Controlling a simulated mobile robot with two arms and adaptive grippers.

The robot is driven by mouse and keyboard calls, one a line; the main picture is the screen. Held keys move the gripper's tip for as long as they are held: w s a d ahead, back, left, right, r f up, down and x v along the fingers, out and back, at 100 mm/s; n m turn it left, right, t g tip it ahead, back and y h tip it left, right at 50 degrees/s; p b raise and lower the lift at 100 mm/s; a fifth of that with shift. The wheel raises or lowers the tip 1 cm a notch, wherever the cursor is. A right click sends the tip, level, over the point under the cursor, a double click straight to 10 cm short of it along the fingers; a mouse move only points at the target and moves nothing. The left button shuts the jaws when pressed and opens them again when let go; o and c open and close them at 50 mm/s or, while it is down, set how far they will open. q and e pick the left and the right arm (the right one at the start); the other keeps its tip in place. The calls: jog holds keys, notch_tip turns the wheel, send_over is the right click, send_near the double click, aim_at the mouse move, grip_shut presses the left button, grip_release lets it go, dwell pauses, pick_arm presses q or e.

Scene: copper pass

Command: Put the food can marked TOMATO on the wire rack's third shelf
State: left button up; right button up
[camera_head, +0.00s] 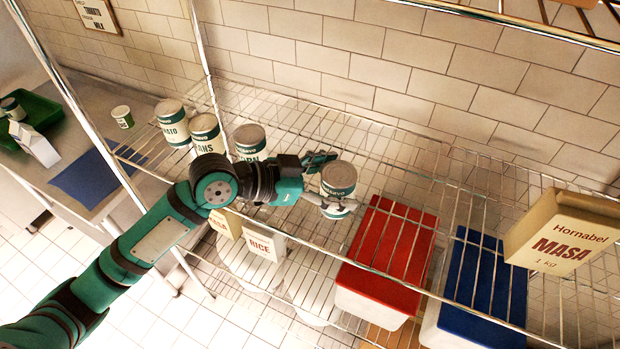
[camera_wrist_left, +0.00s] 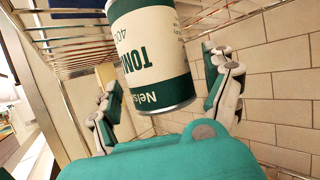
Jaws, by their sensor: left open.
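The TOMATO can (camera_head: 338,181), white with a green band, stands on a wire shelf of the wire rack (camera_head: 390,150). In the left wrist view the TOMATO can (camera_wrist_left: 150,62) shows the letters TOM upside down. My left gripper (camera_head: 326,184) is open, with one finger on each side of the can. In the left wrist view my left gripper (camera_wrist_left: 165,100) has its fingers spread, with visible gaps to the can. My right gripper is not in view.
Cans, including a BEANS can (camera_head: 206,132) and a CORN can (camera_head: 250,143), stand left of it. A MASA box (camera_head: 560,235) is at the right. Lower down are a RICE box (camera_head: 263,245), a red-lidded bin (camera_head: 395,245) and a blue-lidded bin (camera_head: 480,280). Shelf room behind the can is clear.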

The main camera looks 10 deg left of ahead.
pick_arm(q)
jog(key=b+v, duration=0.3)
jog(key=v, duration=0.8)
jog(key=shift+s+r, duration=0.1)
jog(key=shift+r, duration=0.05)
